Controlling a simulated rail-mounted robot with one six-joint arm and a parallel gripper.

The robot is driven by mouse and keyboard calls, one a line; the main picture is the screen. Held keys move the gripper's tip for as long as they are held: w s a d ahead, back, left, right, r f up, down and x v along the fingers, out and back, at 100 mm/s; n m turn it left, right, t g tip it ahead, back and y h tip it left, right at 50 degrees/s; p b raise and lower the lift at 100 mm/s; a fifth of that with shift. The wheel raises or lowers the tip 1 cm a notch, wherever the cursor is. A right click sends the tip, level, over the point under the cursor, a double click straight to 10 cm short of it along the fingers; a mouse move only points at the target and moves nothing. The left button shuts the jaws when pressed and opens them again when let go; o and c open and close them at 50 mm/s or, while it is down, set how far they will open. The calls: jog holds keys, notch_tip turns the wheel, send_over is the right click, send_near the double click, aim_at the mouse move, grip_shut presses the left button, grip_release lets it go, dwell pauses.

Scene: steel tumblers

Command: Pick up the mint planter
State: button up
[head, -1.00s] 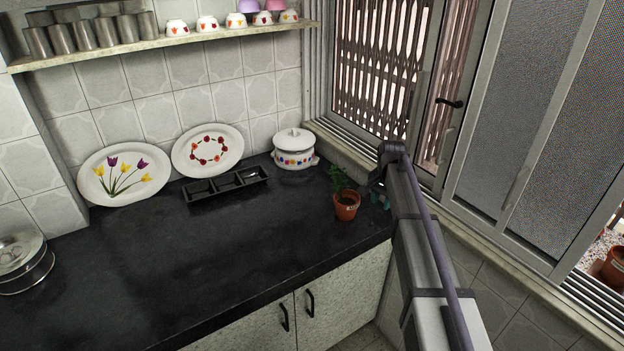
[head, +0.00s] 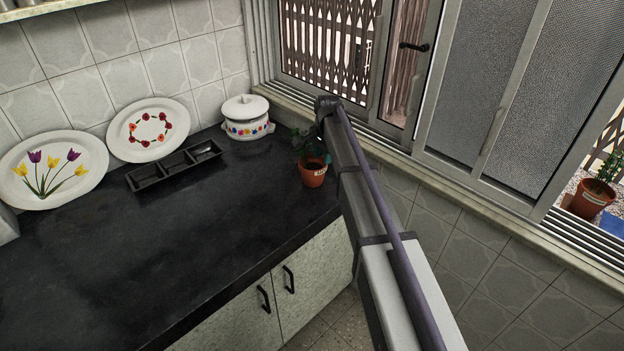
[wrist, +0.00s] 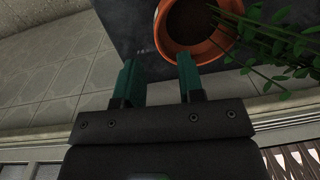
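The mint planter is an orange terracotta pot (head: 313,175) with a pale label and a green plant, upright near the counter's right end. In the wrist view, its orange rim (wrist: 216,50) and dark soil show at the top, with leafy stems to the right. My gripper (wrist: 157,65) has two teal fingers spread apart with nothing between them. The right fingertip overlaps the rim in the picture; I cannot tell whether it touches. The left fingertip is left of the pot. In the head view, the fingers are hard to make out among the leaves and my arm.
A white lidded pot (head: 246,118) stands behind the planter. A black divided tray (head: 175,163) and two decorated plates (head: 52,170) (head: 149,130) are to the left. The window frame (head: 400,155) is close on the right. Another potted plant (head: 592,198) stands outside. The counter's front left is clear.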

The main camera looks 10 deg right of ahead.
aim_at(322, 166)
jog(key=f+b, duration=0.5)
jog(key=shift+a+f, duration=0.15)
jog(key=shift+a, duration=0.05)
jog(key=shift+r, duration=0.25)
grip_shut()
dwell(0.9)
